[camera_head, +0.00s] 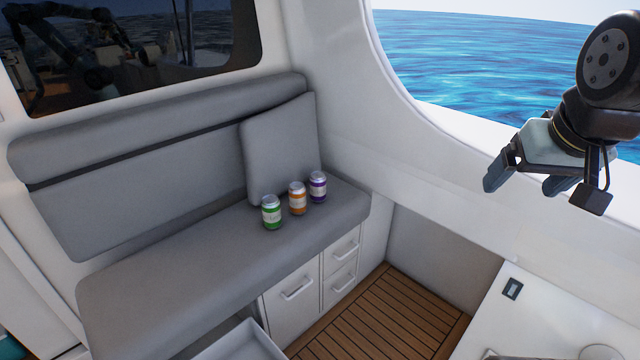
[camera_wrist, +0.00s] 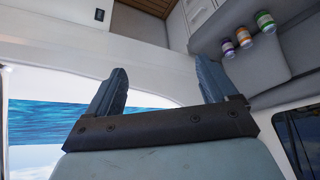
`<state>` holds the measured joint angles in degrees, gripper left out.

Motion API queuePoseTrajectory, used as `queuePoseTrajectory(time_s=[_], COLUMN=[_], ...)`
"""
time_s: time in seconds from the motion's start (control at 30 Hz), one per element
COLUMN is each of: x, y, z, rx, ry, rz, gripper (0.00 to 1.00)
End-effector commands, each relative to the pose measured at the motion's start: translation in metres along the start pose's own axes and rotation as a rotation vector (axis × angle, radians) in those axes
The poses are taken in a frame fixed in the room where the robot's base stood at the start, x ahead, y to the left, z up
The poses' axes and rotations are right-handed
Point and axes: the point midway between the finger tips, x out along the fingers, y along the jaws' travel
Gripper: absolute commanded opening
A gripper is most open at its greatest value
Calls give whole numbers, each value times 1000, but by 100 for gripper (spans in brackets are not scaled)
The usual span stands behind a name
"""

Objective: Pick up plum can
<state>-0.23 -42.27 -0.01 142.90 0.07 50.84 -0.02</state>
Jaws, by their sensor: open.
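The plum can (camera_head: 318,187) is purple with a pale label and stands upright on the grey bench seat, rightmost of three cans in a row. It also shows in the wrist view, where the purple can (camera_wrist: 228,48) is the leftmost of the three, at upper right. My gripper (camera_head: 525,184) is open and empty in the head view's upper right, near the window opening and well away from the cans. Its two blue-grey fingers show spread apart in the wrist view (camera_wrist: 160,88), with nothing between them.
An orange can (camera_head: 297,199) stands just left of the plum can, and a green can (camera_head: 271,213) left of that. A grey cushion (camera_head: 280,150) leans close behind them. Drawers (camera_head: 298,290) are below the bench (camera_head: 170,285). A white counter (camera_head: 545,315) is at lower right.

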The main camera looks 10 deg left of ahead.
Motion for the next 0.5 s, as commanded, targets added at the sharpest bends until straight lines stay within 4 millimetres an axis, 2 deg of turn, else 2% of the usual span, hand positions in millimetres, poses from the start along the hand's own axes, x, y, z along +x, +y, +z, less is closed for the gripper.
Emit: queuePoseTrajectory(time_s=[0.17, 0.5], x=[17, 74], y=[-9, -42], z=[-36, -130], rx=[-20, -68], ry=[29, 129], rz=[-19, -70], gripper=[82, 82])
